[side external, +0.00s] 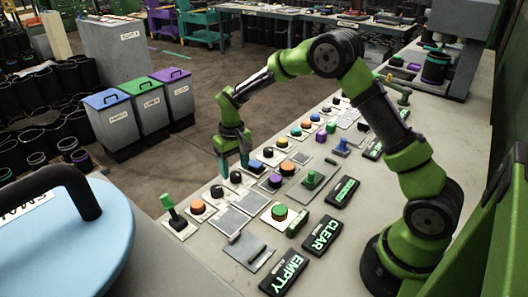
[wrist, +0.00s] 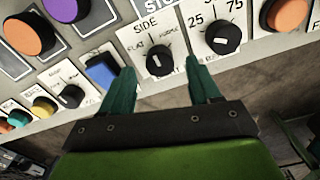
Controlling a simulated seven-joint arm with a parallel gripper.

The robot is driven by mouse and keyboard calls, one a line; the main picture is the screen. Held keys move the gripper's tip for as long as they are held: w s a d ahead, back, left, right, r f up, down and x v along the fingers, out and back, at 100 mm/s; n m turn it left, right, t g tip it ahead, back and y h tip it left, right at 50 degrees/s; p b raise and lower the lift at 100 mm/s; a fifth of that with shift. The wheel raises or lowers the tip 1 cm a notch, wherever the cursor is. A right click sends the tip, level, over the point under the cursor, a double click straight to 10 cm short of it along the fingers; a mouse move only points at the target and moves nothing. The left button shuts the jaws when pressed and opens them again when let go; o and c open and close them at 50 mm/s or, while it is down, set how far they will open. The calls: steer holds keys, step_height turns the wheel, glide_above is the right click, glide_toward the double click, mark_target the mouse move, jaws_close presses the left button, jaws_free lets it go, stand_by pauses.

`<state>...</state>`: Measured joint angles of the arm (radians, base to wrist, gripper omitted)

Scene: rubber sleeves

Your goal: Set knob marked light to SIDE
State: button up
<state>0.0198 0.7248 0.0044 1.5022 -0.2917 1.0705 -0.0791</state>
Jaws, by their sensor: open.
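A black knob (wrist: 159,63) on a white plate shows in the wrist view, with SIDE printed above it, FLAT to its left and a third word to its right. A white mark is on its face; I cannot tell exactly which word it points at. No "light" marking is readable. My gripper (wrist: 159,68) is open, with one teal finger on each side of this knob, and nothing is held. Whether the fingers touch it is unclear. In the side external view my gripper (side external: 234,170) is low over the row of controls, above a black knob (side external: 236,178).
In the wrist view a second black knob (wrist: 223,37) marked 25 and 75 sits close to the right finger. A blue rocker (wrist: 102,73) is close to the left finger. Orange (wrist: 29,34) and purple (wrist: 66,6) buttons lie beyond. A green lever (side external: 173,212) stands at the panel's near end.

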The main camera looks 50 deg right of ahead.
mark_target(238, 176)
step_height(238, 176, up, 15)
steer(key=shift+f, duration=0.15)
steer(key=shift+w, duration=0.1)
steer(key=s+a+r+t, duration=0.1)
steer(key=s+r+t, duration=0.1)
steer(key=s, duration=0.6)
steer(key=s+a+r+m+t+y, duration=0.1)
steer(key=s+r+t, duration=0.1)
steer(key=s, duration=0.7)
steer(key=s+a+r+t+y, duration=0.1)
steer(key=s+a+r+t, duration=0.1)
steer(key=s, duration=0.6)
steer(key=shift+s+r+t, duration=0.25)
steer(key=shift+t, duration=0.35)
